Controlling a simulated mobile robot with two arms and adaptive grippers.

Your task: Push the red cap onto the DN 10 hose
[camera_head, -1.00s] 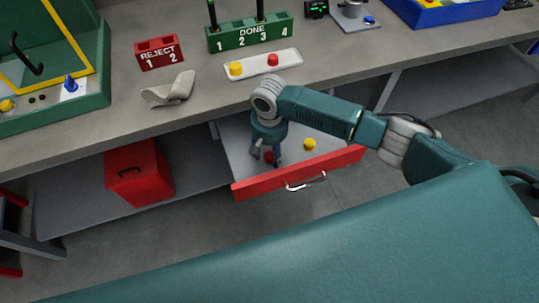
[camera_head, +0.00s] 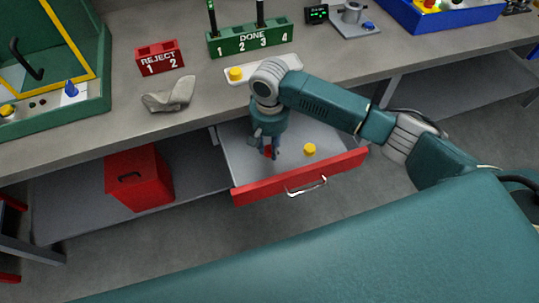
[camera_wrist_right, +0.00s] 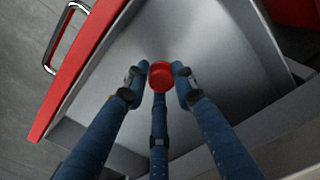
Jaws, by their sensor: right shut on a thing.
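My right gripper (camera_head: 270,153) is shut on a red cap (camera_head: 268,150) over the open drawer (camera_head: 224,160). In the right wrist view, the red cap (camera_wrist_right: 161,76) sits between the fingertips of the three-fingered gripper (camera_wrist_right: 160,78), with the grey drawer floor behind it. I cannot tell whether the cap is clear of the floor. Two dark upright pieces stand in the green DONE rack (camera_head: 249,40), at 1 and 3; I cannot tell whether either is the DN 10 hose. My left gripper is out of view.
A yellow cap (camera_head: 309,149) lies in the drawer, right of my gripper. The drawer's red front (camera_head: 300,177) sticks out from the bench. A white tray (camera_head: 290,62) with a yellow cap (camera_head: 235,74) is partly behind my arm. The REJECT rack (camera_head: 160,57) stands left.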

